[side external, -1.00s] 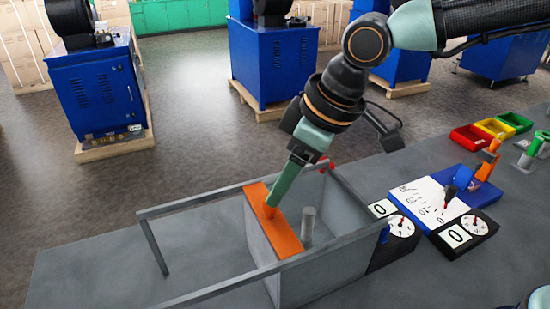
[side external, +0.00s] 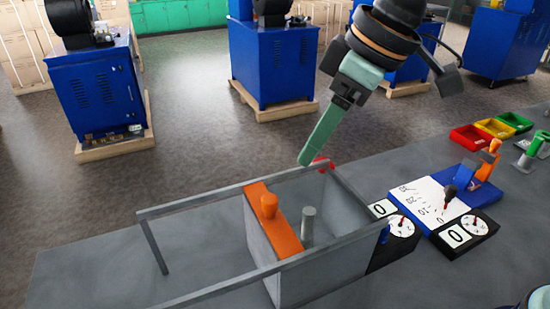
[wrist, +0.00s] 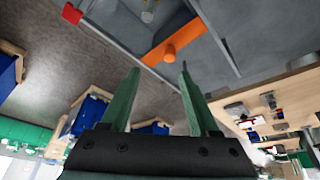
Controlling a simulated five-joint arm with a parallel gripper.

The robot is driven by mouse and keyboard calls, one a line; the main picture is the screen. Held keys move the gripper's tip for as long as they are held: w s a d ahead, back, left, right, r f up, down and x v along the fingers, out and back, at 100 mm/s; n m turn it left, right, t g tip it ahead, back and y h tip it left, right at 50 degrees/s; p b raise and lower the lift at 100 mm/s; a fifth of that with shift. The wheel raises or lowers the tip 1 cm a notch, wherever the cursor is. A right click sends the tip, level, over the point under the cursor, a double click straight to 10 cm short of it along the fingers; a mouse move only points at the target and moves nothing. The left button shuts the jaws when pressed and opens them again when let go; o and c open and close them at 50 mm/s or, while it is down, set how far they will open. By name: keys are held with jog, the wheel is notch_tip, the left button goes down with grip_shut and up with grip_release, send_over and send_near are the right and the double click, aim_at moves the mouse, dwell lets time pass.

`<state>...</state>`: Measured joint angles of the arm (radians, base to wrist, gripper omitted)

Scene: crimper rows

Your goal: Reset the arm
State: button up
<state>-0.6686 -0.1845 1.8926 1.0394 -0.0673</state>
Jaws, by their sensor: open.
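My gripper (side external: 304,162) is open and empty in the side external view. It hangs tilted above the far rail of the grey frame, up and to the right of the orange knob (side external: 269,205). In the wrist view my gripper (wrist: 160,71) shows two green fingers spread apart with nothing between them. The orange knob (wrist: 169,52) and its orange bar (wrist: 187,36) lie beyond the fingertips, apart from them. The orange bar (side external: 286,238) sits across the top of the grey box (side external: 257,240).
A grey post (side external: 308,224) stands inside the frame (side external: 200,202). To the right are a dial panel (side external: 430,202) and red, yellow and green bins (side external: 494,128). Blue machines (side external: 275,60) stand on pallets behind the table. The grey table is clear at the left.

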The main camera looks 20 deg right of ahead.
jog(key=s+d+f+m+t+h, duration=0.1)
jog(key=d+m, duration=0.3)
jog(key=d, duration=0.8)
jog(key=s+d+f+m+t+h, duration=0.1)
jog(key=d+f+m, duration=0.3)
jog(key=d, duration=0.9)
jog(key=shift+s+f+h, duration=0.35)
jog(key=shift+s+h, duration=0.05)
jog(key=shift+s, duration=0.1)
